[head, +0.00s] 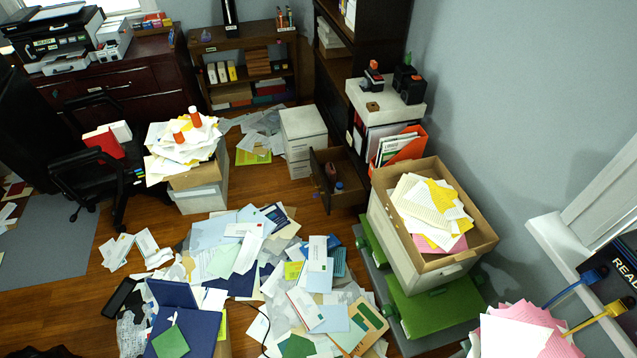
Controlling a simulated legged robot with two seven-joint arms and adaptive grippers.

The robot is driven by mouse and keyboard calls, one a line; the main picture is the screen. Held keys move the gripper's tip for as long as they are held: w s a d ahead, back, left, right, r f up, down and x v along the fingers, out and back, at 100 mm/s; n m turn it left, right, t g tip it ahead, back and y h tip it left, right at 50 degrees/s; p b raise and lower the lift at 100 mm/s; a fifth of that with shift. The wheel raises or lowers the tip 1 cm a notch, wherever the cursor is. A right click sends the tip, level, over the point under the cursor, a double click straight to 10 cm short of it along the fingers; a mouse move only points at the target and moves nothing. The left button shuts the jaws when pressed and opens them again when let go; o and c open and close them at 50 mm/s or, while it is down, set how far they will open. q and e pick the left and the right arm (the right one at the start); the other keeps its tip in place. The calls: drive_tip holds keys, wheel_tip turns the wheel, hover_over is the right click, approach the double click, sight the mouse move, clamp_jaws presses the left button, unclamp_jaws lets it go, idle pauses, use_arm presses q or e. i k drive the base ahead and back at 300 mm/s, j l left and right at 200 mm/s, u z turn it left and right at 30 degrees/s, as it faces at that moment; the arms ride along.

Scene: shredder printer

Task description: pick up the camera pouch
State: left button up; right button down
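I cannot pick out the camera pouch for certain. Small black items with red-orange parts (408,84) sit on the white cabinet top at the right of the bookcase; they are too small to identify. A dark reddish object (331,172) lies in the open wooden drawer (340,183), beside a small blue-capped item. A black oblong object (121,298) lies on the floor at the lower left, by the paper pile. Neither of my grippers can be made out in the head view; a dark shape at the bottom left edge is too cut off to tell.
Loose papers and folders (235,250) cover the middle floor. A paper-filled box (392,232) stands on green-topped bins at the right. An office chair (100,160) and a paper-topped stack (204,190) stand at the left. Some wood floor (270,195) is bare before the drawer.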

sight(330, 173)
drive_tip(key=i+j+u, duration=0.1)
drive_tip(key=i+u, duration=0.2)
drive_tip(key=i, duration=0.55)
drive_tip(key=i+z, duration=0.15)
drive_tip(key=i, duration=0.25)
drive_tip(key=i+j+z, duration=0.15)
drive_tip(key=i, duration=0.25)
drive_tip(key=i+j+z, duration=0.15)
drive_tip(key=i, duration=0.2)
